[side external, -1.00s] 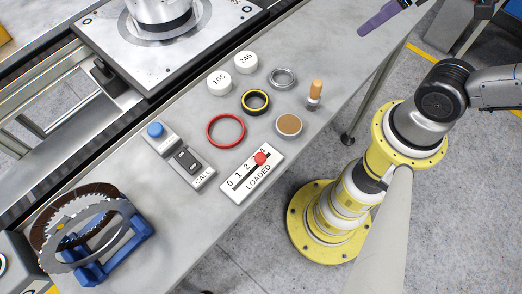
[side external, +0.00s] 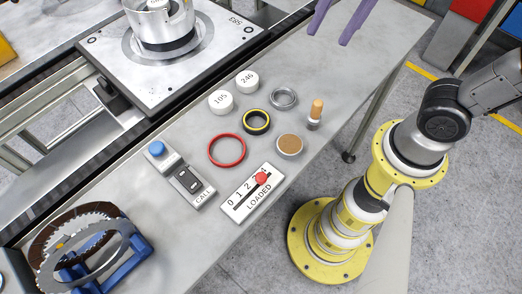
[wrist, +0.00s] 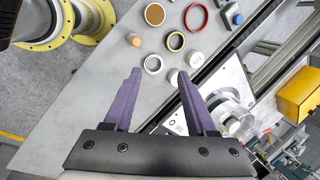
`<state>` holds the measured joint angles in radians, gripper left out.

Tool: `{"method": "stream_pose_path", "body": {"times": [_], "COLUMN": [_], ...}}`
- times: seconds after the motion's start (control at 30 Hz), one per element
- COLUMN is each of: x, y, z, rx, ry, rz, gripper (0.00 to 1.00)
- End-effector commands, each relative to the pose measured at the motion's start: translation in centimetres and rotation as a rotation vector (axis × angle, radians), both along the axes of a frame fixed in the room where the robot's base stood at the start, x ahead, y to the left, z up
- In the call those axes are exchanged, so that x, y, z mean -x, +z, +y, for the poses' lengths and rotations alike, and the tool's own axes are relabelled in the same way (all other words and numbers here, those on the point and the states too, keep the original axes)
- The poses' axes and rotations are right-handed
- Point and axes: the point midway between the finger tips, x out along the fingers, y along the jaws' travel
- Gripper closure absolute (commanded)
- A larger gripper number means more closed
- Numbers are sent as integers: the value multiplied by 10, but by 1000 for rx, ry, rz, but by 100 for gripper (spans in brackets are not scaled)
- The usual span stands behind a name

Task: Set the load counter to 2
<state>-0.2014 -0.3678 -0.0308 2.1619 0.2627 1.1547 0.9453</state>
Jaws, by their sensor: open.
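The load counter (side external: 252,194) is a white plate marked LOADED with a row of digits, lying on the grey bench in the side view. Its red knob (side external: 261,178) sits towards the right end of the slot, past the 2; the digit beside it is partly hidden. My gripper (side external: 328,39) has purple fingers and is at the top of the side view, above the bench and far from the counter. In the wrist view my gripper (wrist: 159,73) is open with nothing between its fingers. The counter does not show in the wrist view.
Near the counter are a call switch box (side external: 190,185) with a blue button (side external: 157,148), a red ring (side external: 226,149), a brown-topped disc (side external: 289,145) and a wooden-handled peg (side external: 316,111). A blue stand (side external: 137,248) holds toothed rings. White caps and a metal pallet (side external: 219,55) lie farther back.

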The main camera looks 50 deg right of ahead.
Motion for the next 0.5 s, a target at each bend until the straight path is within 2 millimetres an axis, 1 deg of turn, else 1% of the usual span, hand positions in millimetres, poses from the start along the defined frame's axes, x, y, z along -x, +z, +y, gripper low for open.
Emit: {"method": "stream_pose_path", "body": {"times": [0.03, 0.1, 0.17, 0.2, 0.3, 0.4, 0.5], "x": [-9, -18, -23, -26, -29, -28, -23], "y": [-1, -3, -7, -11, -23, -37, -50], "z": [20, 46, 69, 84, 115, 137, 148], "rx": [-26, -53, -62, -64, -54, -32, -5], "ry": [-14, -37, -43, -39, 1, 51, 84], "rz": [72, 164, 238, 281, 359, 403, 435], "gripper": [43, 43, 43, 43, 43, 43, 43]}}
